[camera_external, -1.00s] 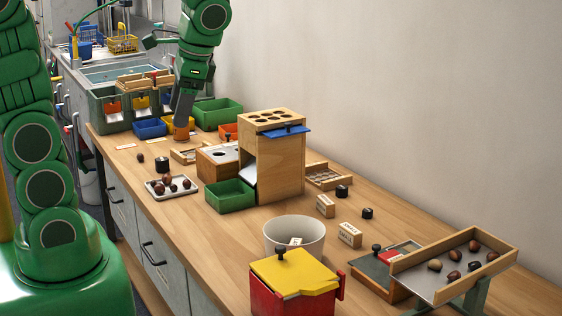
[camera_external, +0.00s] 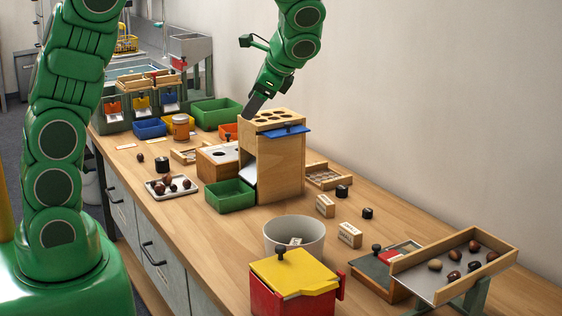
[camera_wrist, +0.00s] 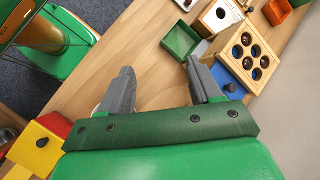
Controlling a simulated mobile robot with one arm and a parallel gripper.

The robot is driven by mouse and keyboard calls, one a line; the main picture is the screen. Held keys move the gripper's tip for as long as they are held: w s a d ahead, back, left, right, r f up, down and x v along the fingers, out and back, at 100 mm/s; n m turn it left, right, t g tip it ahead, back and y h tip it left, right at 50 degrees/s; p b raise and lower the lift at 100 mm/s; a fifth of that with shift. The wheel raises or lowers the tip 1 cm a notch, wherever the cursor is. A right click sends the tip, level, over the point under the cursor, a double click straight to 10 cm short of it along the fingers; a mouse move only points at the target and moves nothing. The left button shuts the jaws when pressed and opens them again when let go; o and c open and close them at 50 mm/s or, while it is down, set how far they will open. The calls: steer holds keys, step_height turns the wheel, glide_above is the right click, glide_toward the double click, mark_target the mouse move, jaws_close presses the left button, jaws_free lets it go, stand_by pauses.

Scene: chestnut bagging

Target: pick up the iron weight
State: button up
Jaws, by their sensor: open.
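No weight is clearly visible there.
The tall wooden box (camera_external: 281,165) with holes on top stands mid-table. A white bin (camera_external: 294,232), a red box with yellow lid (camera_external: 292,283) and a tilted chestnut tray (camera_external: 440,290) occupy the front. An orange jar (camera_external: 181,126) stands at the back left.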

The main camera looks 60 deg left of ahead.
steer(key=w+a+f+m+y, duration=0.25)
steer(key=w+f, duration=0.35)
steer(key=w, duration=0.6)
steer(key=m+t+y, duration=0.3)
steer(key=m+y, duration=0.1)
steer(key=m, duration=0.4)
glide_toward(344, 188)
steer(key=a, duration=0.1)
steer(key=s+a, duration=0.1)
steer(key=a, duration=0.1)
steer(key=shift+s+a+r, duration=0.15)
steer(key=shift+s, duration=0.15)
steer(key=shift+w+f+m, duration=0.25)
steer(key=shift+w+f, duration=0.05)
steer(key=shift+f, duration=0.3)
steer(key=shift+a+f, duration=0.15)
steer(key=shift+f, duration=0.1)
steer(key=shift+w+x, duration=0.15)
steer(key=shift+x, duration=1.05)
steer(key=shift+w+x, duration=0.2)
steer(key=shift+x, duration=1)
steer(key=shift+w+x, duration=0.15)
steer(key=shift+x, duration=1)
steer(key=shift+f, duration=0.1)
steer(key=c, duration=1.2)
